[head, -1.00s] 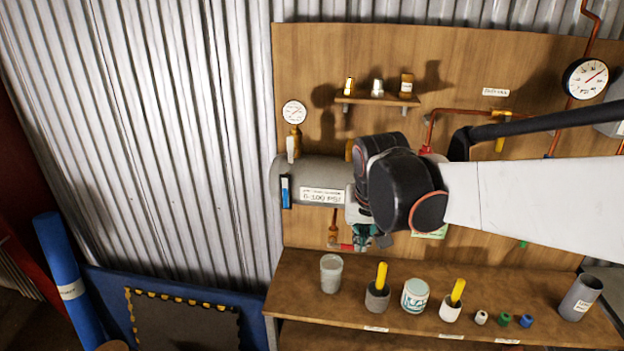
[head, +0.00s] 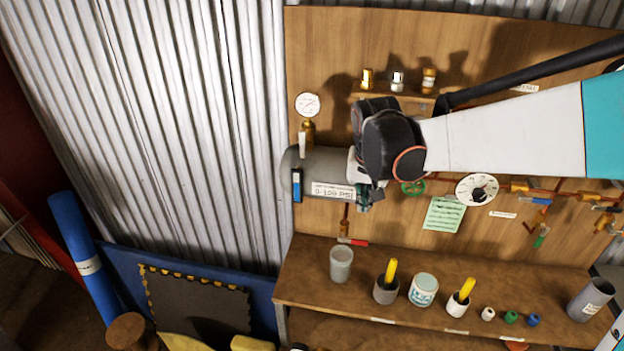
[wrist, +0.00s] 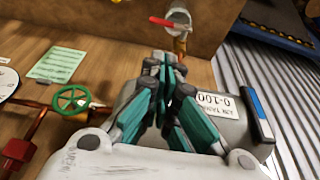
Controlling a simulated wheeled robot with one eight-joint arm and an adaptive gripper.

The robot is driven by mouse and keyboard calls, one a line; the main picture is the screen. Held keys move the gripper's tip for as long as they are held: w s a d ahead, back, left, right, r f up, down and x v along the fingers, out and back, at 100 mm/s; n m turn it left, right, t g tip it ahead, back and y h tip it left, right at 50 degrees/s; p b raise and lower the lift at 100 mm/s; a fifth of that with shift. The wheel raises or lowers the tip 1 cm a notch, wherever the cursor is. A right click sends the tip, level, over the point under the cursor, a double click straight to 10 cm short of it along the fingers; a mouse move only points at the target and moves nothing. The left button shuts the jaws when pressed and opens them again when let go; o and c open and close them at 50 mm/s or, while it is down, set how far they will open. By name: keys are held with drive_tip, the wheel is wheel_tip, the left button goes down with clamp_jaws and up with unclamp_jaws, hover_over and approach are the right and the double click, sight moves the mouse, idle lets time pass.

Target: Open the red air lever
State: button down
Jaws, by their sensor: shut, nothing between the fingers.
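The red air lever (head: 356,242) sits on a copper pipe stub below the grey tank (head: 325,160). Its red handle lies roughly level in the head view, pointing right from the stub. The lever also shows in the wrist view (wrist: 168,23), beyond my fingertips, with a pale round shape beside it. My gripper (head: 364,205) is in front of the tank's right end, above and apart from the lever. Its teal fingers are shut together and empty in the wrist view (wrist: 165,62).
A wooden shelf (head: 450,262) below carries cups, tins and small caps. A green valve wheel (wrist: 72,99), a gauge (head: 477,189) and copper pipes are right of the tank in the head view. A green notice (head: 444,214) hangs on the board.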

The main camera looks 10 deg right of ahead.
drive_tip(key=a+b+x, duration=0.1)
drive_tip(key=x, duration=1.2)
drive_tip(key=shift+s+d+f, duration=0.2)
drive_tip(key=shift+s+d, duration=0.15)
drive_tip(key=shift+s, duration=0.05)
drive_tip(key=shift+f+b, duration=0.1)
drive_tip(key=shift+b, duration=0.3)
